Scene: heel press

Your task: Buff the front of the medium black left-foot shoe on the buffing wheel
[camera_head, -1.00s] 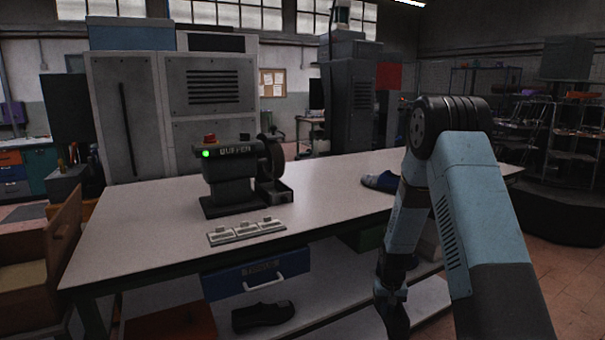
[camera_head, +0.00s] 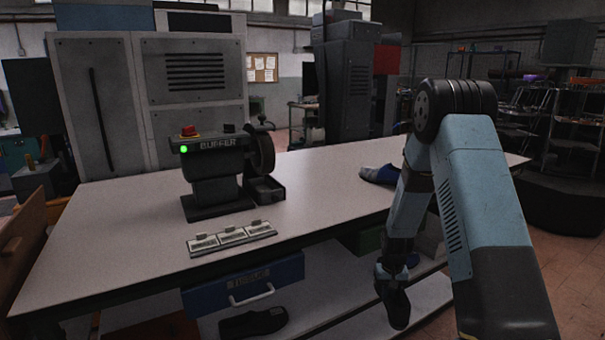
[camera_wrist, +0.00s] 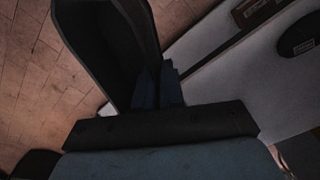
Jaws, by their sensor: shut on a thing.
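The buffer (camera_head: 215,165) stands on the workbench with its green light lit. Its dark buffing wheel (camera_head: 261,152) is at its right end, above a small black tray. My gripper (camera_head: 388,268) hangs low in front of the bench, well to the right of the wheel and below the tabletop. It is shut on a black shoe (camera_head: 398,303), which hangs down from it. In the wrist view the shoe (camera_wrist: 100,45) shows beyond the fingers (camera_wrist: 158,88), with its dark opening visible. I cannot tell its size or foot from here.
A blue drawer (camera_head: 245,284) hangs under the bench. Another black shoe (camera_head: 254,322) lies on the lower shelf. The tabletop right of the buffer is mostly clear.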

